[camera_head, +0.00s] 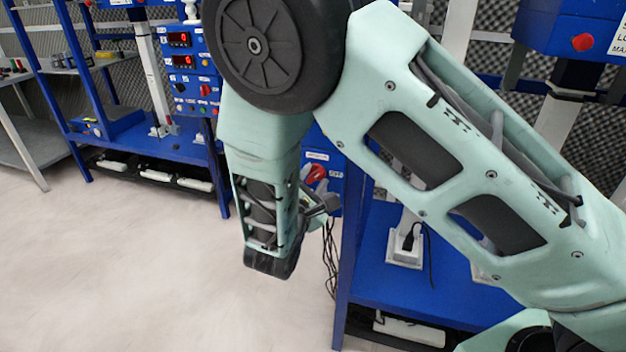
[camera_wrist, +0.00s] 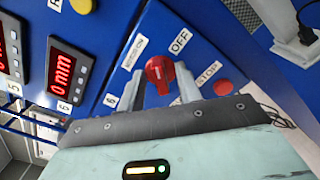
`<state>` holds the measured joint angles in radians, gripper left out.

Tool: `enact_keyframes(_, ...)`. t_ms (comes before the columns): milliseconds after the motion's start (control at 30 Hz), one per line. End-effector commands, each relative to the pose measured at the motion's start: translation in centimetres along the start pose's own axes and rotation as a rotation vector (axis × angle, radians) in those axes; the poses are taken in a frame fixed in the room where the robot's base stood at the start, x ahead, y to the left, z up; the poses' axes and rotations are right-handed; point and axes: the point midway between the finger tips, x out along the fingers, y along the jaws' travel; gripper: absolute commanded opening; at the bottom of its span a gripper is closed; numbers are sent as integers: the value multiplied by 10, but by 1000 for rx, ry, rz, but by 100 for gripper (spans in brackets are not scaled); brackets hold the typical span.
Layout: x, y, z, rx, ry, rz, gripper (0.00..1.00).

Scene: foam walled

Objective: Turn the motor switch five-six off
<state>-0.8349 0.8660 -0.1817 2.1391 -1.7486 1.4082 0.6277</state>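The motor switch is a red rotary knob (camera_wrist: 160,70) with a white line mark, on a blue panel in the wrist view. An OFF label (camera_wrist: 181,41) sits up and to the right of it, and another small label (camera_wrist: 134,52) up and to the left. In the head view the red knob (camera_head: 316,173) shows just past my forearm. My gripper (camera_wrist: 161,74) is open, with one finger on each side of the knob. Narrow gaps seem to show, but firm contact cannot be told. In the head view my gripper (camera_head: 312,200) is partly hidden by the wrist.
A red stop button (camera_wrist: 222,88) with a STOP label (camera_wrist: 208,73) lies right of the knob. A red digital display (camera_wrist: 66,73) is on the left. A blue bench (camera_head: 395,285) stands below the panel in the head view. Open floor (camera_head: 150,270) lies to the left.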

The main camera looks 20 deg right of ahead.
Motion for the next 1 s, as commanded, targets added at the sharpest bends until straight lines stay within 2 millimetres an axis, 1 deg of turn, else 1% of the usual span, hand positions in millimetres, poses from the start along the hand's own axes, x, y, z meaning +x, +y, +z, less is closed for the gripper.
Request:
enact_keyframes(33, 0, 0, 0, 0, 0, 0, 23)
enact_keyframes(67, 0, 0, 0, 0, 0, 0, 15)
enact_keyframes(100, 0, 0, 0, 0, 0, 0, 4)
enact_keyframes(133, 0, 0, 0, 0, 0, 0, 0)
enact_keyframes(367, 0, 0, 0, 5, 0, 0, 0)
enact_keyframes(567, -1, -2, -2, 57, 0, 0, 0)
enact_keyframes(767, -1, -4, -4, 183, -1, 0, 0)
enact_keyframes(1000, -1, -7, -6, 394, 0, -1, 0)
